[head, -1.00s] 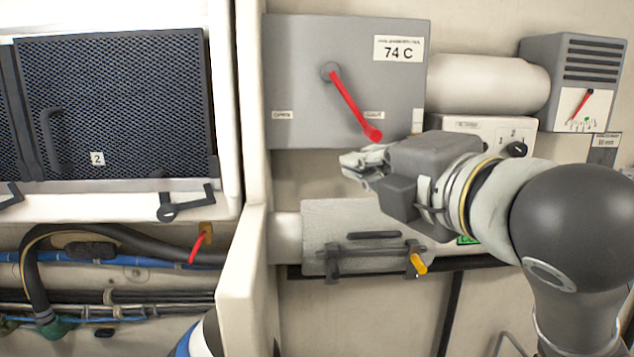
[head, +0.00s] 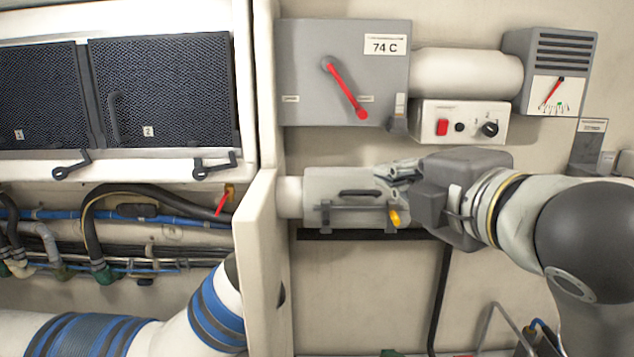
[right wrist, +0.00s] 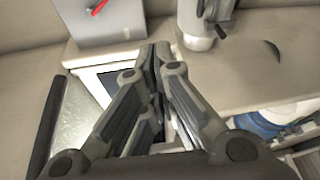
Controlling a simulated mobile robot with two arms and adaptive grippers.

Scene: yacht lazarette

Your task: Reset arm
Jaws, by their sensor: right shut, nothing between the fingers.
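My right gripper (head: 385,173) comes in from the right in the head view. Its fingers are together and hold nothing. In the head view it overlaps the right end of the grey cylindrical housing (head: 330,186) with the yellow knob; I cannot tell whether they touch. In the right wrist view the closed fingers (right wrist: 160,55) point up the picture, toward the wall. A grey box (head: 305,55) with a red lever (head: 345,88) and a 74 C label is on the wall above. My left gripper is not in view.
A switch panel (head: 458,121) with a red switch is above my right gripper, and a gauge box (head: 552,70) is at upper right. Mesh-fronted cabinets (head: 160,90) stand left of a pale partition (head: 257,240). Hoses run below them. The wall under the housing is mostly bare.

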